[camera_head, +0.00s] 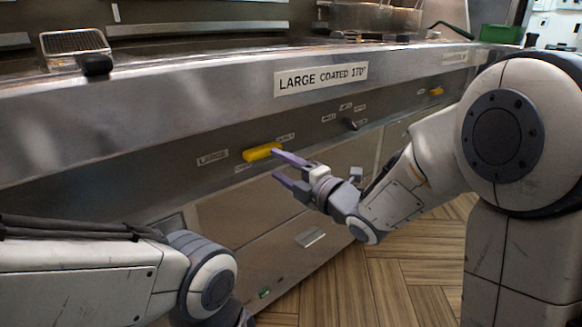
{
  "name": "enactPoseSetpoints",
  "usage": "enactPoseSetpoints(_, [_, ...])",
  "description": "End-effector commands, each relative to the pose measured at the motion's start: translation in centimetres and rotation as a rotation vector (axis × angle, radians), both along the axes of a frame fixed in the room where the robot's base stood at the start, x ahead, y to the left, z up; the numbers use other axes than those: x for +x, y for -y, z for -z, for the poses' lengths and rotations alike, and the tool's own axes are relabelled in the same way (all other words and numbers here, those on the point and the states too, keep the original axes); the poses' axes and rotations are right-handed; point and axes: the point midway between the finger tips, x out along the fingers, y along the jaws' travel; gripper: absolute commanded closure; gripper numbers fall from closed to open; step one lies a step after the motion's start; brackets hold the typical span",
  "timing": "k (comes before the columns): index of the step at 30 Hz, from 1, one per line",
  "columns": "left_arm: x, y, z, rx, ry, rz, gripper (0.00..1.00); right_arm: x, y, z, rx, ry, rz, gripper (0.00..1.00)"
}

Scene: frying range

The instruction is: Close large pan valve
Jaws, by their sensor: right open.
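A yellow valve handle (260,152) sticks out of the dark front panel of the fryer, beside a label reading "LARGE". It lies roughly horizontal. My right gripper (275,165) is open, with its two purple fingers pointing left towards the handle. The upper fingertip is close to the handle's right end; I cannot tell whether they touch. The lower finger sits below the handle. Nothing shows between the fingers. My left arm (90,280) comes in at the lower left, and its gripper is out of sight below the frame.
A sign reading "LARGE COATED 170°" (320,78) is on the steel edge above. A black lever (349,124) and another yellow handle (436,91) are further right on the panel. Cabinet doors (290,215) lie below. The wooden floor (395,285) is clear at the lower middle.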

Motion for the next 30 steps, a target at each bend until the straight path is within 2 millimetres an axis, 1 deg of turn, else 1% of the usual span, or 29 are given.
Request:
enactPoseSetpoints(1, [0.0,0.0,-0.5,0.0,0.0,0.0,0.5,-0.8,0.7,-0.2,-0.001,-0.001,0.003,0.43])
enactPoseSetpoints(3, [0.0,0.0,-0.7,0.0,0.0,0.0,0.5,-1.6,1.3,-0.2,0.0,-0.001,0.003,0.43])
enactPoseSetpoints(7, [0.0,0.0,-0.9,0.0,0.0,0.0,0.5,-2.7,2.0,-0.1,-0.001,-0.001,0.001,0.43])
enactPoseSetpoints(12, [0.0,0.0,-0.9,0.0,0.0,0.0,0.5,-3.2,2.3,0.0,0.0,0.0,0.0,0.43])
enactPoseSetpoints(19, [0.0,0.0,-1.0,0.0,0.0,0.0,0.5,-3.2,2.2,0.0,0.0,-0.003,0.0,0.43])
enactPoseSetpoints(21, [0.0,0.0,-1.2,0.0,0.0,0.0,0.5,-3.1,2.1,0.0,0.004,-0.026,0.007,0.43])
enactPoseSetpoints(23, [0.0,0.0,-1.6,0.0,0.0,0.0,0.5,-3.2,1.8,0.1,0.013,-0.078,0.023,0.43])
enactPoseSetpoints(26, [0.0,0.0,-2.6,0.0,0.0,0.0,0.5,-3.4,1.3,0.7,0.045,-0.232,0.082,0.43])
enactPoseSetpoints(29, [0.0,0.0,-3.9,0.0,0.0,0.0,0.5,-4.6,0.8,1.9,0.102,-0.454,0.181,0.43])
enactPoseSetpoints(30, [0.0,0.0,-4.4,0.0,0.0,0.0,0.5,-5.4,0.7,2.4,0.131,-0.548,0.229,0.43])
